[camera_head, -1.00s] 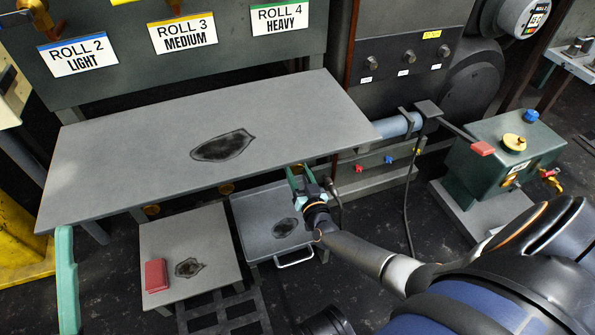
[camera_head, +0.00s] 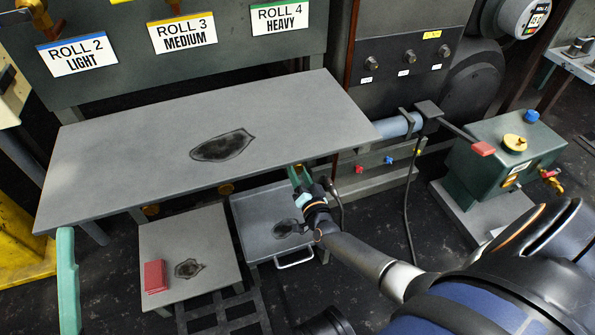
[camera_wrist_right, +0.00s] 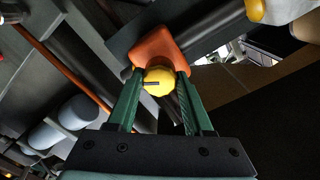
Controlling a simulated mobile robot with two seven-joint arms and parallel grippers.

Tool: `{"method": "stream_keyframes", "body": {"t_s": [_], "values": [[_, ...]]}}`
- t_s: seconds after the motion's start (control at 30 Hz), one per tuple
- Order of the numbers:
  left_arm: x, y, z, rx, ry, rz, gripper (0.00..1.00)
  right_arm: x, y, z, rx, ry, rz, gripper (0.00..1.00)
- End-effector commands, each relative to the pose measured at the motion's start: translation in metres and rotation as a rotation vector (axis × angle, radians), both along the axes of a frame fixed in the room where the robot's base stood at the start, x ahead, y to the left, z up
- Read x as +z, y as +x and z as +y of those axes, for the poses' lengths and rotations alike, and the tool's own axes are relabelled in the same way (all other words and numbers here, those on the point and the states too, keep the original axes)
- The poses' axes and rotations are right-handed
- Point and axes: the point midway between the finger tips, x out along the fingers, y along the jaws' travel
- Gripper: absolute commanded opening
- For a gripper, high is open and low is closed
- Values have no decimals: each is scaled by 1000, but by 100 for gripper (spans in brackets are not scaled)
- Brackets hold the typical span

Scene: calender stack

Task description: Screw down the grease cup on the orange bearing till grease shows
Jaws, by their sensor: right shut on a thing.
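In the right wrist view, the yellow grease cup (camera_wrist_right: 158,80) sits at the orange bearing (camera_wrist_right: 160,47). My right gripper (camera_wrist_right: 159,84) has its green fingers on either side of the cup and is shut on it. A dark mark shows on the cup's face. I see no grease around it. In the head view, my right gripper (camera_head: 297,174) reaches under the front edge of the large grey table, and the bearing is mostly hidden there. My left gripper is not clearly in view.
The large grey table (camera_head: 110,160) overhangs the work spot. Below are a grey tray (camera_head: 262,240) with a handle and a low platform (camera_head: 215,230) carrying a red block (camera_head: 155,276). A green tank (camera_head: 482,163) stands right. A teal bar (camera_head: 67,280) rises at left.

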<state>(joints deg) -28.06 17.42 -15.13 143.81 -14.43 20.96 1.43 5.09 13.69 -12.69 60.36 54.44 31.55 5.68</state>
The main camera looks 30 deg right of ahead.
Motion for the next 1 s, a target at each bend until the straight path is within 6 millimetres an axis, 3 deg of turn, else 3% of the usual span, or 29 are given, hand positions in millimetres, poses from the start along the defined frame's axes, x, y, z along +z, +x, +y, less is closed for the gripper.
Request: {"method": "stream_keyframes", "body": {"t_s": [0.23, 0.27, 0.5, 0.83, 1.0], "values": [[0, 0, 0, -1, -1, 0, 82, 0, 0, 0, 0, 0, 0, 0], [0, 0, 0, -1, -1, 0, 82, 0, 0, 0, 0, 0, 0, 52], [0, 0, 0, -1, -1, 0, 82, 0, 0, 0, 0, -1, 0, 79], [3, 0, 0, -1, -2, 1, 82, 0, -4, 1, 0, -2, 2, 81], [17, 0, 1, -4, -12, 1, 82, 3, -27, 7, 0, -1, 5, 81]]}}
